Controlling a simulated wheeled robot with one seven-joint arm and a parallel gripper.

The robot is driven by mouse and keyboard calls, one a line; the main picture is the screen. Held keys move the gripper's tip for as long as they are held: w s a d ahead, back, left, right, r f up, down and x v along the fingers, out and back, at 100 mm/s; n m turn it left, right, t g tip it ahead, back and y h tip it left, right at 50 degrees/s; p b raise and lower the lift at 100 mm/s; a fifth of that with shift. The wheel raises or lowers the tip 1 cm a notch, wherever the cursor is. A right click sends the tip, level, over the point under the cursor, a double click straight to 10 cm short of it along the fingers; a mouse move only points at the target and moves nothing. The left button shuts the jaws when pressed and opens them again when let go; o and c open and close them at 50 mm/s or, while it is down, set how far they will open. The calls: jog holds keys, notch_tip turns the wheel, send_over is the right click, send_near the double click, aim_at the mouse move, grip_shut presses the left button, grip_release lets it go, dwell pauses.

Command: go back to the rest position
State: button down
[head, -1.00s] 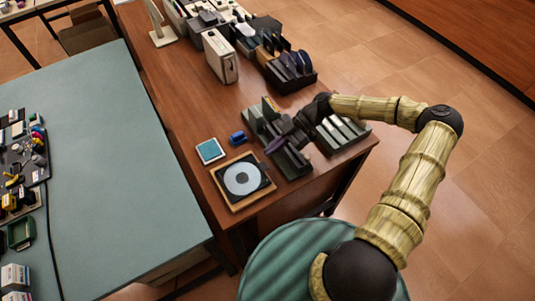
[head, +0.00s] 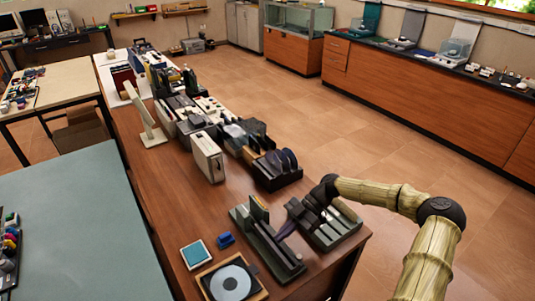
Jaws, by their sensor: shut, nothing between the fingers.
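My gripper (head: 284,231) is dark and sits low over the near right end of the wooden table. It is between a dark green slotted rack (head: 270,251) on its left and a second slotted rack (head: 342,229) on its right. The fingers are small and partly lost against the dark racks; they look shut and hold nothing. I cannot tell whether they touch either rack. My arm reaches in from the right, bent at the elbow.
A disc in a square wooden tray (head: 262,296), a teal square (head: 194,254) and a blue object (head: 225,239) lie left of the racks. A pale upright case (head: 207,157) and a black rack of discs (head: 277,172) stand farther back. Open floor (head: 390,150) lies right.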

jog(key=s+a+m+t+h, duration=0.1)
jog(key=s+m+h, duration=0.6)
jog(key=s+m, duration=0.15)
jog(key=s+d+r+m+t+h, duration=0.2)
jog(key=s+d+r+m+t, duration=0.1)
jog(key=r+m, duration=0.3)
jog(key=s+d+r+m+t+h, duration=0.1)
jog(key=s+d+r+m+t, duration=0.2)
jog(key=r+m, duration=0.4)
jog(key=shift+d+m+t+h+p, duration=0.35)
jog(key=shift+m+t, duration=0.45)
jog(key=shift+m, duration=0.35)
